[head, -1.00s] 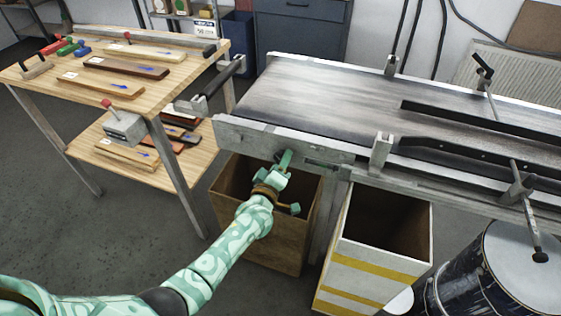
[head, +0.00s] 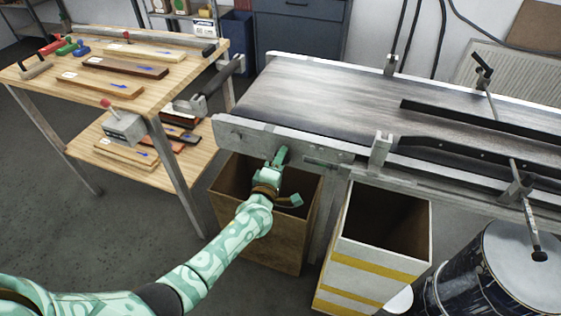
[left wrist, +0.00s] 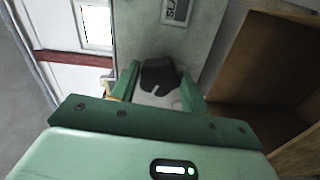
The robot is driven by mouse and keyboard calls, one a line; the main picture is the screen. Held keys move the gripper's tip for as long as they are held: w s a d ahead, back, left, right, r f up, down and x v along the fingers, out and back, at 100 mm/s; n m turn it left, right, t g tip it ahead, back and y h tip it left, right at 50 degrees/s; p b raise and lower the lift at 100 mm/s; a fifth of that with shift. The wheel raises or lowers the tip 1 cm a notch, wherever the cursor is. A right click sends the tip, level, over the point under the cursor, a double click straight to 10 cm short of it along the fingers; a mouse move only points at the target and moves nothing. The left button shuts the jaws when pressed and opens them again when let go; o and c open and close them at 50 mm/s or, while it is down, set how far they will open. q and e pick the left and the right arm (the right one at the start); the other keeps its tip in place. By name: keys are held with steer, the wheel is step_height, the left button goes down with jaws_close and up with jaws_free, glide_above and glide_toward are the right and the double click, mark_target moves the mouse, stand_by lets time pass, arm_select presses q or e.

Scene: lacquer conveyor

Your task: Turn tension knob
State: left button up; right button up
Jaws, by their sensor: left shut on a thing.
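The tension knob (left wrist: 158,76) is dark grey and lobed, with a light mark on its face. It sits on the grey side plate (left wrist: 165,40) of the conveyor in the left wrist view. My left gripper (left wrist: 160,85) has one green finger on each side of the knob and is shut on it. In the head view my left gripper (head: 278,160) reaches up to the conveyor's near side plate (head: 240,133), near its left end. The knob is hidden there behind the gripper. My right gripper is not in view.
A brown open box (head: 305,188) stands right below my gripper, with a white box with yellow stripes (head: 345,262) to its right. A drum (head: 520,275) is at the lower right. A wooden table (head: 60,88) with boards and tools stands at the left.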

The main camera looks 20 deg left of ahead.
arm_select(q)
steer(key=shift+f, duration=0.1)
steer(key=o, duration=1)
steer(key=shift+s, duration=0.1)
steer(key=s+p, duration=0.1)
steer(key=s, duration=0.4)
steer(key=s+p, duration=0.1)
steer(key=s, duration=0.4)
steer(key=s+p, duration=0.2)
steer(key=s, duration=0.4)
steer(key=shift+s+a, duration=0.1)
steer(key=shift+a, duration=0.2)
